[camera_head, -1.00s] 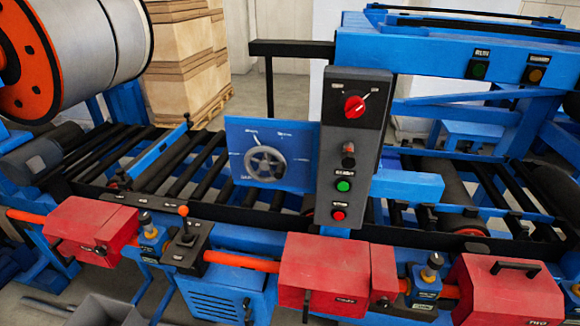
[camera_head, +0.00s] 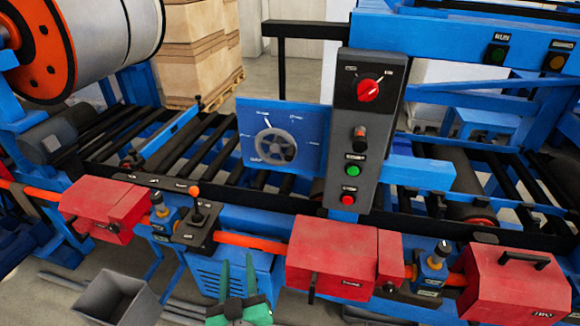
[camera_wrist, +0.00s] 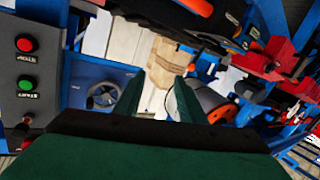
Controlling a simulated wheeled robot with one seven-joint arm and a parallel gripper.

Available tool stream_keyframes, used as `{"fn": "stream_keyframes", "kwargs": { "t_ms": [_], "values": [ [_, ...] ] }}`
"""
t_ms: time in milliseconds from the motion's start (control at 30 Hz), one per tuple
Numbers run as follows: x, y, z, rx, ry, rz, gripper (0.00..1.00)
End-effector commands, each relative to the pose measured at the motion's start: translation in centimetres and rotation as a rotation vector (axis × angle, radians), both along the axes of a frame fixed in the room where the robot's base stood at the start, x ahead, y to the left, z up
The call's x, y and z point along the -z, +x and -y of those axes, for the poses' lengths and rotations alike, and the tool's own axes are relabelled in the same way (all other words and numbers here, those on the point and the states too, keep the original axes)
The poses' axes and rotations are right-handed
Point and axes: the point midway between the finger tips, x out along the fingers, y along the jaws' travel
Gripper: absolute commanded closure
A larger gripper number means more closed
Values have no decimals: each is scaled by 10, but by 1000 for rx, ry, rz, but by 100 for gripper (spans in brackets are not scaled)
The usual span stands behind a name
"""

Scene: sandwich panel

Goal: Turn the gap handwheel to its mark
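The gap handwheel (camera_head: 275,145) is a grey spoked wheel on a blue panel (camera_head: 312,166) with small white markings around it, left of the grey control box. The wheel also shows in the wrist view (camera_wrist: 103,96), left of the fingers. My gripper (camera_head: 237,277) has green fingers and is at the bottom of the head view, well below and in front of the wheel. Its two fingers stand apart with nothing between them, and they also show in the wrist view (camera_wrist: 153,98). The wheel's mark is too small to read.
The control box (camera_head: 368,105) carries a red selector, a black knob, a green button and a red button. Red housings (camera_head: 334,258) and a lever with an orange knob (camera_head: 195,190) line the front. A grey bin (camera_head: 118,298) stands at lower left.

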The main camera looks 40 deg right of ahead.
Motion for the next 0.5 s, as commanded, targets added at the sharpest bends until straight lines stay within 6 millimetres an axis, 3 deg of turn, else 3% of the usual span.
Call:
{"fn": "stream_keyframes", "kwargs": {
  "t_ms": [33,200,500],
  "values": [
    [-20,9,14,35,-6,19,64],
    [-74,24,57,153,-12,52,64],
    [-161,22,118,342,11,116,64]
  ]
}}
